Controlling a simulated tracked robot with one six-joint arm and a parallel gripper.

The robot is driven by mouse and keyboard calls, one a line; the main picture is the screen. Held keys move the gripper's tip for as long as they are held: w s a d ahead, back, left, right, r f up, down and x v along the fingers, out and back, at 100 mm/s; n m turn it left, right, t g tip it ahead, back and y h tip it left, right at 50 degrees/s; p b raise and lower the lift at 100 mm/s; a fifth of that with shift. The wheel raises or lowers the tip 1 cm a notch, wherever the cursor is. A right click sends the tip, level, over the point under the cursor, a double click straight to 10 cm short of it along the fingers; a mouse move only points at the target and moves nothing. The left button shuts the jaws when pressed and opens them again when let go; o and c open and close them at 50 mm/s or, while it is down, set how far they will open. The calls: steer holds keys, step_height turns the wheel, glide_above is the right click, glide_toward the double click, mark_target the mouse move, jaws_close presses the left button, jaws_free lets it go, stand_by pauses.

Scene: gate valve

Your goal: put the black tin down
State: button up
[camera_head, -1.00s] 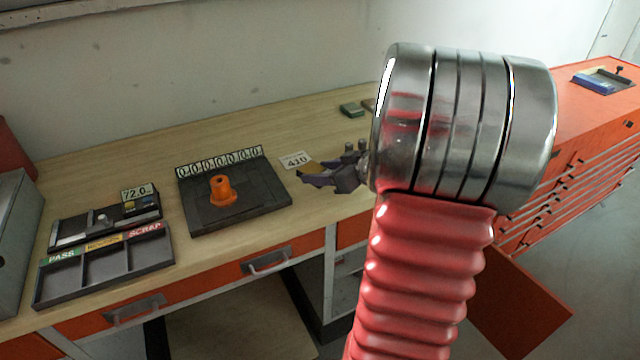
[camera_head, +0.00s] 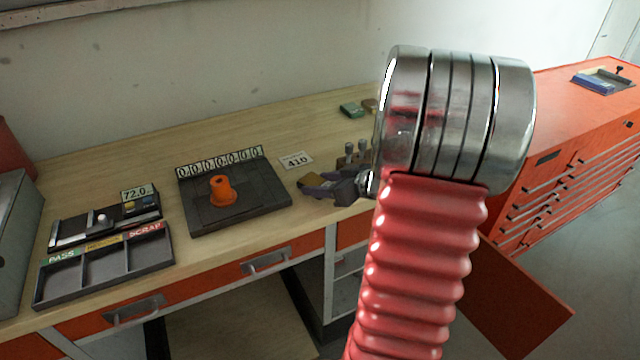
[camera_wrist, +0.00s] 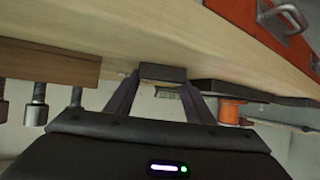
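My gripper (camera_head: 312,187) is low over the front right of the bench, right of the dark mat. In the wrist view its two fingers (camera_wrist: 163,88) close on a small dark box, the black tin (camera_wrist: 163,72), at their tips. In the head view the tin (camera_head: 310,179) shows a brownish face between the fingertips. It is at or very near the wood bench top (camera_head: 258,125); I cannot tell whether it touches. My forearm hides the bench to the right.
A dark fixture (camera_head: 255,205) with an orange part (camera_head: 222,190) and counter stands to the left. A card marked 410 (camera_head: 296,161) lies behind the gripper. A wooden block with metal posts (camera_wrist: 60,70) is close by. A sorting tray (camera_head: 105,268) is far left.

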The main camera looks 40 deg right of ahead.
steer(key=o, duration=0.4)
steer(key=shift+o, duration=0.2)
steer(key=shift+r, duration=0.1)
steer(key=v, duration=1.2)
stand_by(0.5)
